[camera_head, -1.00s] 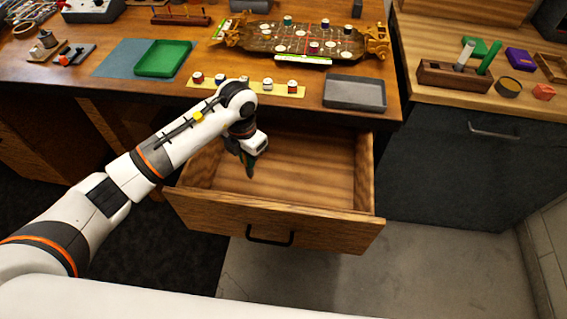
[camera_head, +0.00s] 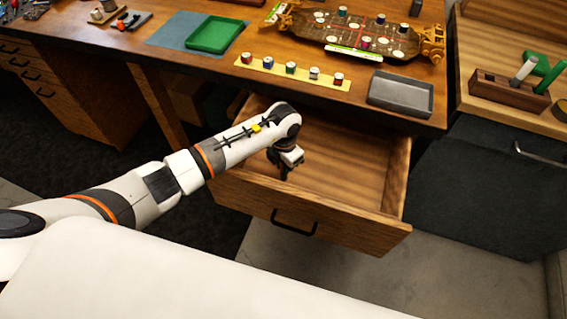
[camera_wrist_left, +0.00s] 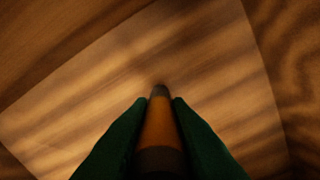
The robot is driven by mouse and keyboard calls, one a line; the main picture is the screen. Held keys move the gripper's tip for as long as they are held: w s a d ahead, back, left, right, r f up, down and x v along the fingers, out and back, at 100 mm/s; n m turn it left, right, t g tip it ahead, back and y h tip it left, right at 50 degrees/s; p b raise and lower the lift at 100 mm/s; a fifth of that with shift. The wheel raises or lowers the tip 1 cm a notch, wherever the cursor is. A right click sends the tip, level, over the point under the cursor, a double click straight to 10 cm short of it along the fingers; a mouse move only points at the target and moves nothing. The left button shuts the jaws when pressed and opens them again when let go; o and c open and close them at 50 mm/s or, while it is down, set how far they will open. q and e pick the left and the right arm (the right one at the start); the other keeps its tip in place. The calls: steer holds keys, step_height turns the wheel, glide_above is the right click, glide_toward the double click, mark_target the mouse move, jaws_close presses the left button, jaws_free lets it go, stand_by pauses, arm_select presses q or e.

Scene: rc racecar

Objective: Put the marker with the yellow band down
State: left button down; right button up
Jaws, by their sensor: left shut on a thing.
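My left gripper (camera_head: 285,174) is over the left part of the open wooden drawer (camera_head: 345,170), pointing down. In the left wrist view its two dark green fingers (camera_wrist_left: 160,112) are shut on the marker (camera_wrist_left: 159,128). The marker shows a dark tip, a yellow-orange band and a dark lower part between the fingers. The drawer's wooden floor (camera_wrist_left: 110,80) lies beyond the tip; I cannot tell whether the tip touches it. In the head view the marker is too small or hidden to make out. My right gripper is not in view.
The drawer's front wall (camera_head: 345,229) and side walls surround the gripper; the drawer's right part looks empty. On the desk above stand a grey tray (camera_head: 400,95), a yellow strip (camera_head: 300,74) with several small pots, and a green tray (camera_head: 213,35).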

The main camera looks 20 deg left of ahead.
arm_select(q)
steer(key=shift+f, duration=0.2)
steer(key=c, duration=1.3)
jaws_free()
steer(key=shift+c, duration=0.2)
steer(key=shift+r, duration=0.1)
steer(key=shift+r, duration=0.15)
step_height(320, 180, up, 12)
